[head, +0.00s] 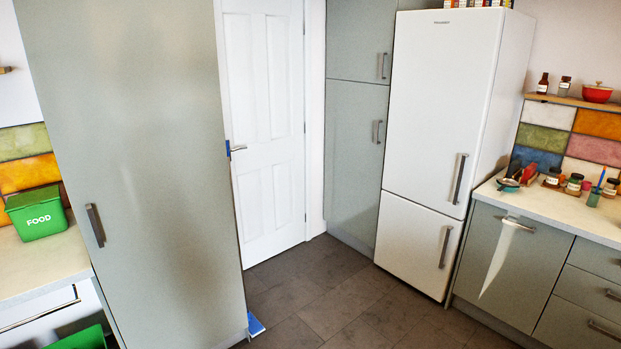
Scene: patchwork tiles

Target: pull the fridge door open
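The white fridge (440,105) stands at the back right, between a tall grey-green cupboard and the right counter. Its large upper door is shut, with a vertical dark grey handle (459,179) near the door's lower right edge. A smaller lower door (412,246) is also shut, with its own vertical handle (445,247) on the right side. Neither of my grippers shows in the head view, and nothing touches the fridge.
Dark tiled floor (335,300) is clear before the fridge. A tall grey-green cabinet (140,150) stands close on the left. A closed white room door (268,120) is behind. The right counter (560,203) holds jars and utensils. A green FOOD bin (37,212) sits far left.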

